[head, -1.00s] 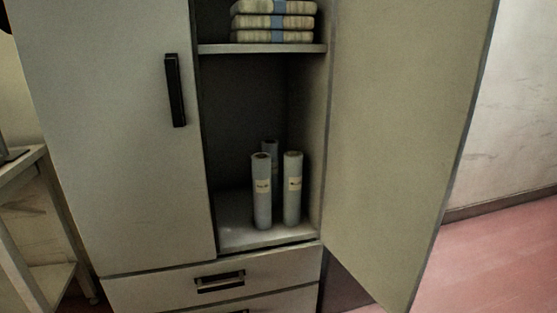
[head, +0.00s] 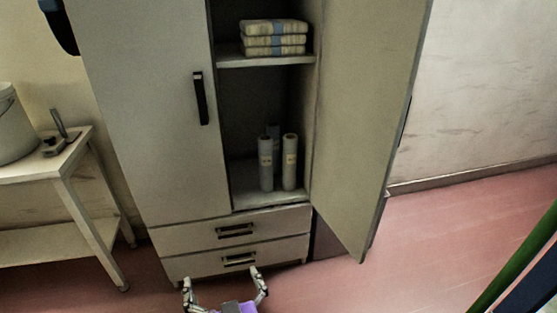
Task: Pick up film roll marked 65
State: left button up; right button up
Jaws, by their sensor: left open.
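The front left film roll (head: 265,165) and the front right film roll (head: 289,162) carry small labels, too small to read. I cannot tell which one is marked 65. My left gripper (head: 223,285) is at the bottom edge, open and empty, in front of and below the cabinet drawers, apart from the rolls. My right gripper is not in view.
The cabinet's right door (head: 365,120) is swung open; the left door (head: 150,120) is shut. Folded cloths (head: 273,40) lie on the upper shelf. A side table (head: 50,165) with a bucket (head: 14,128) stands at left. Pink floor (head: 440,240) is clear at right.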

aim_at(273, 128)
jog(key=i+j+z, duration=0.3)
jog(key=i+j, duration=0.3)
jog(key=i+j+z, duration=0.15)
jog(key=i+z, duration=0.15)
jog(key=i, duration=0.45)
